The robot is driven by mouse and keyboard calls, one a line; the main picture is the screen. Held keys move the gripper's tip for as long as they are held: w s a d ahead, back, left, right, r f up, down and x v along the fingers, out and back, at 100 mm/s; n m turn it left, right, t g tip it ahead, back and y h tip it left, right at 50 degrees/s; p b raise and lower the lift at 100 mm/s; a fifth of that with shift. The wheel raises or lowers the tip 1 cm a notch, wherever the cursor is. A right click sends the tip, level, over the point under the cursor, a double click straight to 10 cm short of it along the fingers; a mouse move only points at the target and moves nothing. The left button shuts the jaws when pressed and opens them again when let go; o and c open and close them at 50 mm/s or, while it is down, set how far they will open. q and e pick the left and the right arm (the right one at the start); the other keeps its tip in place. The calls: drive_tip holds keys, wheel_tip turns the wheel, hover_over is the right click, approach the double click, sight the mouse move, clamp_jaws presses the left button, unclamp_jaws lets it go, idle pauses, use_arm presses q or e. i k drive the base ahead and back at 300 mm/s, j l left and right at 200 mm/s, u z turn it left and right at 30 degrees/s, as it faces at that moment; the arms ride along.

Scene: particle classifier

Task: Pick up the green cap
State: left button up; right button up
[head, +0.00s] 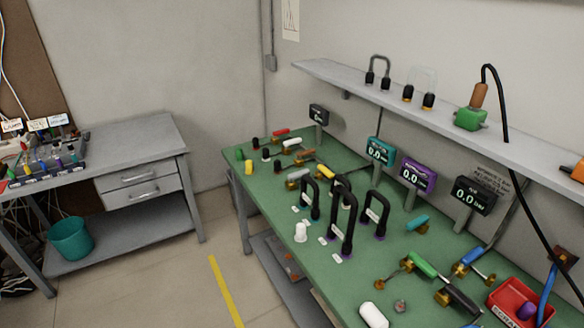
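A small upright green cap (239,154) stands at the far left corner of the green-topped workbench (350,270). A yellow cap (248,167) stands just in front of it, and black caps (255,143) stand to its right. The green cap is small in the picture, so its detail is hard to tell. Neither of my grippers shows in the head view.
Black looped hoses (343,222), a white cap (301,232), valves with coloured handles (423,264) and a red bin (515,298) crowd the bench. A grey shelf (430,110) runs above it. A grey drawer desk (140,140) stands left, with open floor (205,275) between.

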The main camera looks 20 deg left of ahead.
sight(239, 155)
drive_tip(key=u, duration=1.1)
drive_tip(key=i+z, duration=0.15)
drive_tip(key=z, duration=0.2)
drive_tip(key=i+j+z, duration=0.1)
drive_tip(key=z, duration=0.25)
drive_tip(key=i+j+z, duration=0.1)
drive_tip(key=z, duration=0.25)
drive_tip(key=i+j+z, duration=0.15)
drive_tip(key=j, duration=0.25)
drive_tip(key=i+j+z, duration=0.1)
drive_tip(key=j, duration=0.25)
drive_tip(key=i+j+z, duration=0.15)
drive_tip(key=j, duration=0.3)
drive_tip(key=i+j+z, duration=0.1)
drive_tip(key=j, duration=0.3)
drive_tip(key=i+j+z, duration=0.15)
drive_tip(key=j, duration=0.3)
drive_tip(key=i, duration=0.05)
